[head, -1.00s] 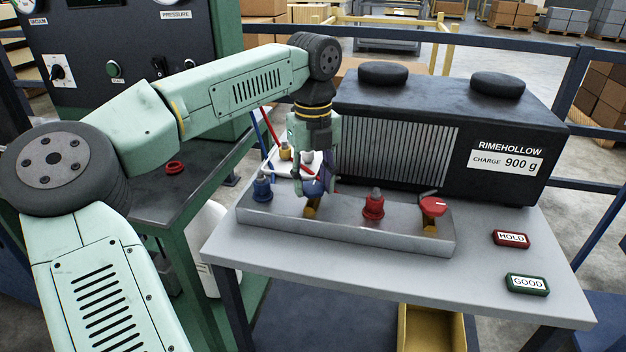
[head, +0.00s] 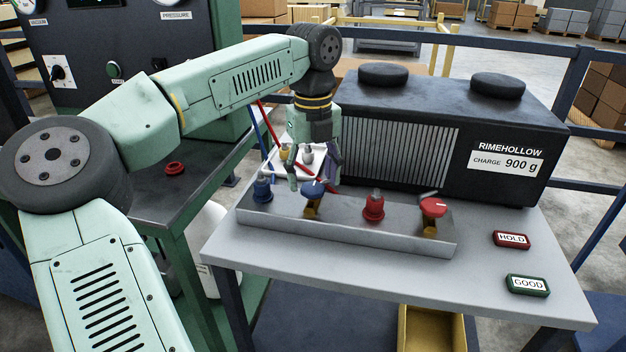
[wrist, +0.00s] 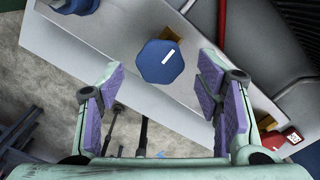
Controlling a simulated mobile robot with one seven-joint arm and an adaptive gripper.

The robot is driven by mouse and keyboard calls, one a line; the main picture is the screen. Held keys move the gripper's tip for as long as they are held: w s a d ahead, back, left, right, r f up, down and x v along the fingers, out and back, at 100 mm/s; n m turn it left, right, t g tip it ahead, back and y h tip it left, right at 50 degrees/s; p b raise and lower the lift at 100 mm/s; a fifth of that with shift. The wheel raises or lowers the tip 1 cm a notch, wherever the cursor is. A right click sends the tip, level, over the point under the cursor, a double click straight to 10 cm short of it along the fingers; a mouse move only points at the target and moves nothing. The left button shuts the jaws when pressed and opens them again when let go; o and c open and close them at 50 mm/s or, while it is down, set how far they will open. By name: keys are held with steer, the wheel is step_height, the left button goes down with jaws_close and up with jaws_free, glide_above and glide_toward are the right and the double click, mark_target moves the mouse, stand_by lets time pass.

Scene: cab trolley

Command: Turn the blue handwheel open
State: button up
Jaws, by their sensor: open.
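The blue handwheel (head: 312,188) sits on a brass-coloured valve on the grey manifold block (head: 345,232). In the wrist view the blue handwheel (wrist: 160,66) is an eight-sided knob with a short white line near its upper right edge. My gripper (head: 313,174) is open and empty, just above the wheel, fingers pointing down. In the wrist view my gripper (wrist: 158,78) has its purple-padded fingers wide apart on either side of the wheel, and neither appears to touch it.
A red handwheel (head: 433,207) and a red fitting (head: 374,208) stand to the right on the block, and a blue fitting (head: 262,189) to the left. The black RIMEHOLLOW unit (head: 440,140) stands behind. HOLD (head: 511,239) and GOOD (head: 527,285) buttons are at right.

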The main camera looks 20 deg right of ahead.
mark_target(313, 187)
step_height(313, 187, up, 10)
steer(key=shift+r, duration=0.2)
stand_by(0.4)
